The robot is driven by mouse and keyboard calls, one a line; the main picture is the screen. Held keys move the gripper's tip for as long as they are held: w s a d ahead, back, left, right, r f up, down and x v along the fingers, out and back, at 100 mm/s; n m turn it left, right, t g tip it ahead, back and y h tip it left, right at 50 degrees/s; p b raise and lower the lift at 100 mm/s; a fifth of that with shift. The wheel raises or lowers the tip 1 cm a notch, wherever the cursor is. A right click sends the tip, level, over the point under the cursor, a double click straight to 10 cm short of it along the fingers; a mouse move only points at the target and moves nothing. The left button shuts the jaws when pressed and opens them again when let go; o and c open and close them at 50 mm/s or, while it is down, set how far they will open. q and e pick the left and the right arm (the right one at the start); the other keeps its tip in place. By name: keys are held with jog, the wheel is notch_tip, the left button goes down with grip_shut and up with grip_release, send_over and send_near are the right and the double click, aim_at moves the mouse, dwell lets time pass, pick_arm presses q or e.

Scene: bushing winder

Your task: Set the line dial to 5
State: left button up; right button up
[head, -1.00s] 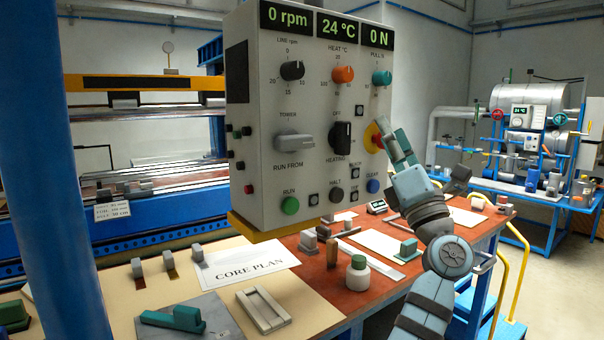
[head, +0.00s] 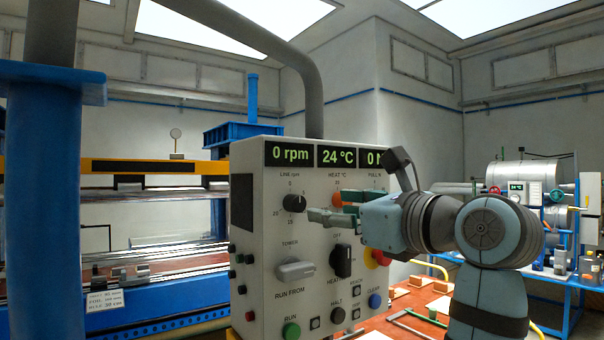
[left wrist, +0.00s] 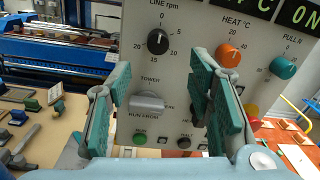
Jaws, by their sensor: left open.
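The line dial (head: 294,203) is a black knob at the upper left of the grey control panel's face, under the display reading 0 rpm. In the left wrist view the dial (left wrist: 158,41) shows in full, ringed by the marks 0, 5, 10, 15 and 20; its pointer is too small to read surely. My left gripper (head: 330,207) is open and empty in front of the panel, its fingers pointing left, to the right of the dial. In the left wrist view the open fingers (left wrist: 160,88) frame the panel below the dial, apart from it. My right gripper is not in view.
The orange heat dial (left wrist: 228,55) and teal pull dial (left wrist: 282,68) sit right of the line dial. Below are the grey tower lever (head: 296,270), the black heating switch (head: 341,260) and a green run button (head: 291,331). A blue post (head: 45,210) stands at left.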

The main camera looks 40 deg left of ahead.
aim_at(300, 204)
pick_arm(q)
jog(key=p+x, duration=0.3)
jog(key=x, duration=0.6)
jog(key=shift+a+p, duration=0.35)
jog(key=shift+a, duration=0.1)
jog(key=shift+s+d, duration=0.1)
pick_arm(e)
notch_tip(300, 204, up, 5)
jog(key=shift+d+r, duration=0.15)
pick_arm(q)
grip_shut()
